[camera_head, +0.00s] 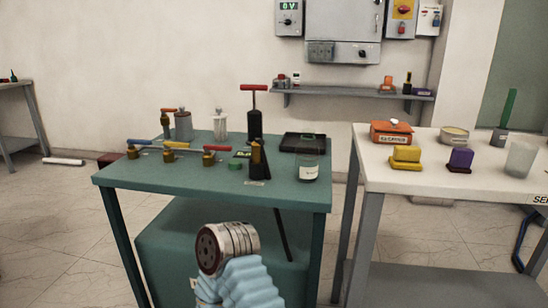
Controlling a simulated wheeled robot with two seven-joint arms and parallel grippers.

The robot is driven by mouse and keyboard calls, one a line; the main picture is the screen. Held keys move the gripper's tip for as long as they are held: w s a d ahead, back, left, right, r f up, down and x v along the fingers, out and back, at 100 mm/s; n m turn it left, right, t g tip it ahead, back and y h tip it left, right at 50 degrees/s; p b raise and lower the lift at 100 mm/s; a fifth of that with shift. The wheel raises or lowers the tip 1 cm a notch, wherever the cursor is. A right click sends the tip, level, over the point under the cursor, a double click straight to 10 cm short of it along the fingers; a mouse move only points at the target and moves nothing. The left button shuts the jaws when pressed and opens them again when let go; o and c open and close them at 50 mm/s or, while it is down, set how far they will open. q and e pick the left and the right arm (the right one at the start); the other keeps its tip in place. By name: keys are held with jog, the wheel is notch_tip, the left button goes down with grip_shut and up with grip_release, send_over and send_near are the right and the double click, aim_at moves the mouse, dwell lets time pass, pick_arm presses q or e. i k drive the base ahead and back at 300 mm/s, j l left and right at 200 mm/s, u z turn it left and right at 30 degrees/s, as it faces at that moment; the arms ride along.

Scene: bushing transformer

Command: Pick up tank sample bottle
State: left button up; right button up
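A clear bottle with a white label (309,173) stands upright near the right front corner of the green table (215,194). It looks like the tank sample bottle, but the label is too small to read. Nothing touches it. A second clear container (220,127) stands farther back on the same table, and a grey canister (183,127) is beside it.
A black tray (302,143) lies behind the labelled bottle. A black pump with a red T-handle (254,118) and brass valves (209,158) share the table. A white table (460,178) stands right, across a narrow gap. A ribbed blue sleeve with a metal end (240,262) fills the bottom centre.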

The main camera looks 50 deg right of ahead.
aim_at(307, 151)
jog(key=z, duration=1.9)
